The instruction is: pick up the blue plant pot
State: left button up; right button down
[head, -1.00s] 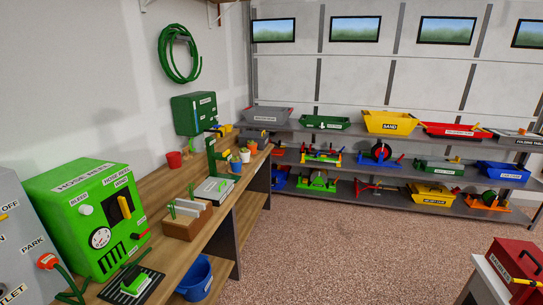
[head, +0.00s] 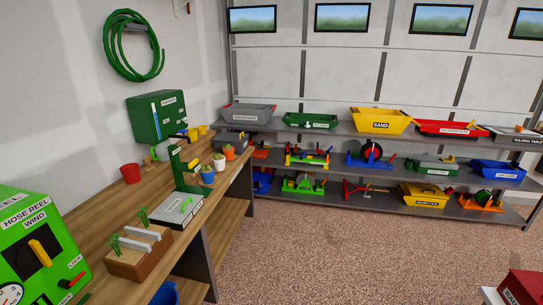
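Neither of my grippers is in the head view, and nothing touches the blue pot.
The workbench (head: 98,214) also carries a green hose reel box (head: 35,245), a planter block (head: 135,262) and a red pot (head: 130,174). A blue bucket (head: 165,293) is low beside the bench. Shelves (head: 340,133) line the back. Carpet (head: 340,240) is clear.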

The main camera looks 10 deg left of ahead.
aim_at(207, 173)
jog(key=i, duration=0.8)
jog(key=i+l+u, duration=0.15)
jog(key=i, duration=0.25)
jog(key=i+l+u, duration=0.2)
jog(key=i, duration=0.2)
jog(key=i+l+u, duration=0.15)
jog(key=i+u, duration=0.25)
jog(key=i+l+u, duration=0.95)
jog(key=l+u, duration=0.2)
